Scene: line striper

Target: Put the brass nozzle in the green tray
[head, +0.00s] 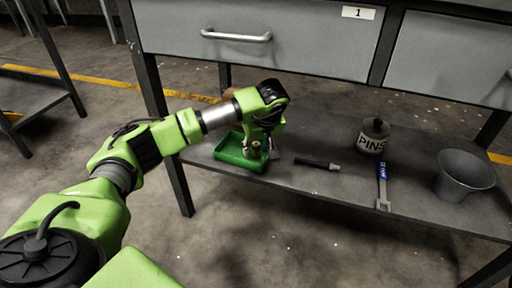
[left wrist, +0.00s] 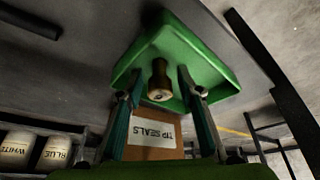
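The green tray (head: 228,155) sits on the lower shelf at its left part. It fills the upper middle of the left wrist view (left wrist: 185,42), seen tilted. The small brass nozzle (left wrist: 159,82) appears to stand inside the tray. It also shows in the head view (head: 256,148). My left gripper (left wrist: 161,78) reaches down over the tray. Its two fingers are spread on either side of the nozzle, with a visible gap on the right; on the left the gap is small. In the head view the wrist partly covers the tray. My right gripper is not in view.
A black-handled tool (head: 318,164), a PINS can (head: 373,137), a blue-handled wrench (head: 382,185) and a grey bucket (head: 465,177) stand or lie to the right on the shelf. A TIP SEALS box (left wrist: 152,138) is close behind the tray. Drawers (head: 265,50) overhang the shelf.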

